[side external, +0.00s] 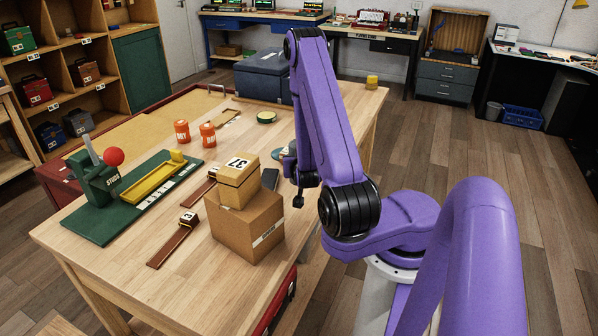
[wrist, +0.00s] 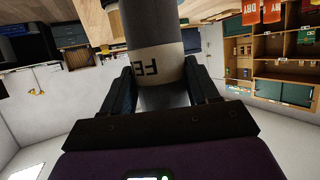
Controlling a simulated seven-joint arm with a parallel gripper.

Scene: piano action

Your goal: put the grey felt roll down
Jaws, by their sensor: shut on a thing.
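The grey felt roll (wrist: 155,28) shows in the wrist view as a dark grey cylinder with a pale band, lettered "FE" as far as I can read. My gripper (wrist: 162,88) is shut on it, one dark finger on either side. The roll runs up out of the top of the picture, so its far end is hidden. In the side view the arm reaches over the right part of the wooden workbench (side external: 318,238), and I cannot make out the roll there. I cannot tell whether it touches the bench.
A small box marked 37 (side external: 238,182) sits on a larger cardboard box (side external: 246,222) near the arm. Two orange jars (side external: 207,134), a green stand with a red ball (side external: 113,157) and wooden pieces stand farther left. A blue chest (side external: 262,78) is at the back.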

